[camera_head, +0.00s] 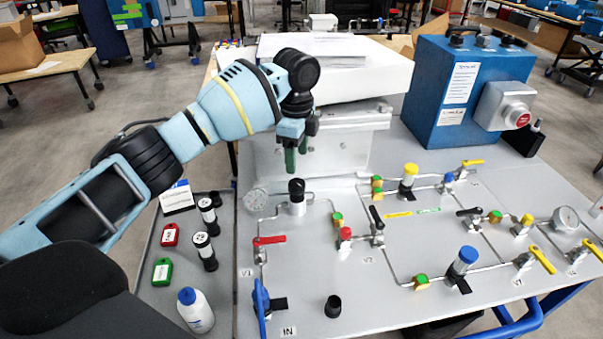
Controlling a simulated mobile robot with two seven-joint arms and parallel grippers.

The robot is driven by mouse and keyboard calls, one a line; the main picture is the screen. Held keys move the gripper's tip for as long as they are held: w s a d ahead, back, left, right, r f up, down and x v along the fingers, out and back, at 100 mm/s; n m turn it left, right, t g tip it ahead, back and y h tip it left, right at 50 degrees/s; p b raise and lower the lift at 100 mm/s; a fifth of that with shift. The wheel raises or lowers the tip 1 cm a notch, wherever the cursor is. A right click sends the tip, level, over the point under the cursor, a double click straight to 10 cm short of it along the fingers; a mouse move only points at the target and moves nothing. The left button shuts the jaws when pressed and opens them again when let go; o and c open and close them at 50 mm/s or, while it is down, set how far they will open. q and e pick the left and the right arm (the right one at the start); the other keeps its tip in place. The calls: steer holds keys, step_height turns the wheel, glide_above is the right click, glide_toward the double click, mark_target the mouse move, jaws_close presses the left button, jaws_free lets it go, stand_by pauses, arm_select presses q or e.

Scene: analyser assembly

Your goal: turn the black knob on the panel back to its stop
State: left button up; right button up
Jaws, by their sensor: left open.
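The black knob (296,187) sits on top of a silver body at the panel's upper left, near a round gauge. My left gripper (296,156) points down just above the knob, apart from it as far as I can see. Its green-tipped fingers are open with nothing between them. The panel (330,270) is a light grey board with pipes and valves. The knob's turn angle cannot be read from this view. My right gripper is not in view.
A gauge (256,199) and a red-handled valve (269,240) are close to the knob. A black cylinder (333,306) stands at the panel's front. A blue box (465,95) stands at the back right.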

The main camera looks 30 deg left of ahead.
mark_target(297, 183)
arm_select(q)
steer(key=shift+s+f, duration=0.15)
steer(key=shift+f, duration=0.1)
step_height(297, 183, down, 7)
steer(key=shift+f, duration=0.2)
steer(key=shift+r, duration=0.1)
steer(key=c, duration=1)
